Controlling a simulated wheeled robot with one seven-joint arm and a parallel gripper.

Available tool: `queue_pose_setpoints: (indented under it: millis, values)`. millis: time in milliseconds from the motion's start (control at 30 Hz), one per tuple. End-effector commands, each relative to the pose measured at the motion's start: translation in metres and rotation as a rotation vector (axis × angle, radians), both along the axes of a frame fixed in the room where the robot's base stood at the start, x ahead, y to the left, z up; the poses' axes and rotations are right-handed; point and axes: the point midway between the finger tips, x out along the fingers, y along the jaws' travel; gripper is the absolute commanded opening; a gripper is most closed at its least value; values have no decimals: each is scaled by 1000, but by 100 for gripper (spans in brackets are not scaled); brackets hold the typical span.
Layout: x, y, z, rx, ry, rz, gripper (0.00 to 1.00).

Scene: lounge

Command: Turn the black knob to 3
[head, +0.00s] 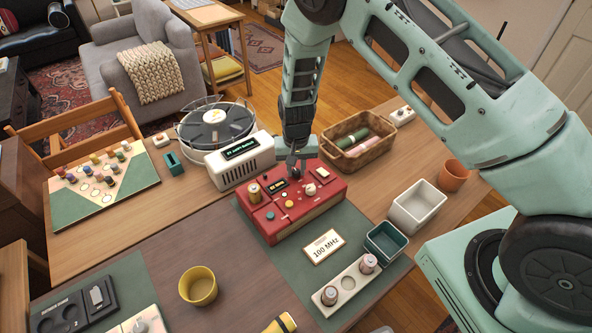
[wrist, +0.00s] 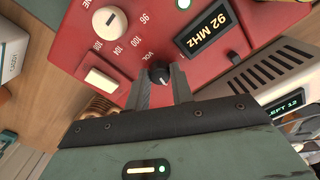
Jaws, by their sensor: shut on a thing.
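The red radio box (head: 290,222) sits on the green mat in the head view, and its panel (wrist: 150,30) fills the top of the wrist view. The black knob (wrist: 159,72) is on that panel, next to the letters "VOL". My gripper (wrist: 160,84) is shut on the black knob, one finger on each side. In the head view my gripper (head: 294,167) is at the back of the box and hides the knob. Numbers around the black knob are not readable. A pale tuning knob (wrist: 110,22) has 96, 100 and 104 beside it. The display (wrist: 207,30) reads "92 MHz".
A card (head: 324,247) reading "100 MHz" lies in front of the box. A white device (head: 240,163) stands close behind left, a wicker basket (head: 357,140) behind right. A white bin (head: 417,206) and green bin (head: 386,241) stand right. A yellow cup (head: 198,286) is at front left.

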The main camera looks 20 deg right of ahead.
Motion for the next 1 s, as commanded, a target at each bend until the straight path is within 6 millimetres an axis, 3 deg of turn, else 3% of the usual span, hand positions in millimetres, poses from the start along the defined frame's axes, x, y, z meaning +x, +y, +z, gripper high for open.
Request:
queue_pose_setpoints:
  millis: [400,967,1000]
  values:
    - [0,0,0,0,0,-196,0]
    - [0,0,1,1,0,-226,0]
    - [0,0,1,1,0,-226,31]
